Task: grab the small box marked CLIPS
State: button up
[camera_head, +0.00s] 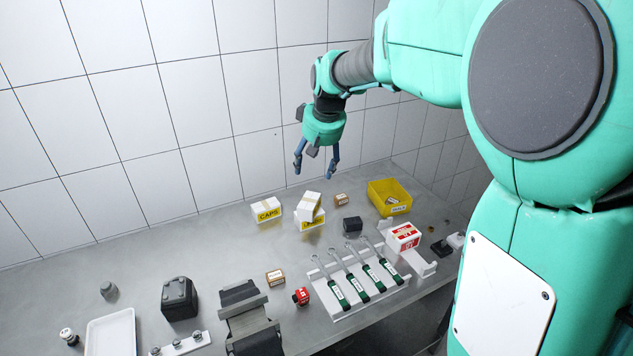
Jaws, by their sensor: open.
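My gripper (316,170) is open and empty, pointing down above the back of the bench. Below it, a white box (311,202) leans tilted on another white box with a yellow label (311,223); this lower label is partly hidden and I cannot read it. A white box with a yellow label reading CAPS (266,210) stands to their left. A small brown box (341,199) sits at the back right of the stack. A second small brown box (275,278) lies nearer the front. I cannot make out which box is marked CLIPS.
A yellow bin (390,195) stands at the back right. A rack of green-handled wrenches (355,274), a red-and-white box (403,236) and a dark block (352,224) are nearby. A tiled wall (190,130) closes the back. The metal bench (215,240) is clear left of the CAPS box.

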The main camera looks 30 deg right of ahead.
jog(key=w+d+f, duration=1.2)
jog(key=w, duration=0.1)
jog(key=g, duration=0.1)
send_near(341, 196)
jog(key=shift+d+f, duration=0.1)
jog(key=shift+f, duration=0.3)
jog(key=shift+f, duration=0.1)
jog(key=shift+w+f, duration=0.25)
jog(key=shift+f, duration=0.3)
jog(key=shift+b+x, duration=0.45)
jog(key=shift+x, duration=2.75)
jog(key=shift+s, duration=0.1)
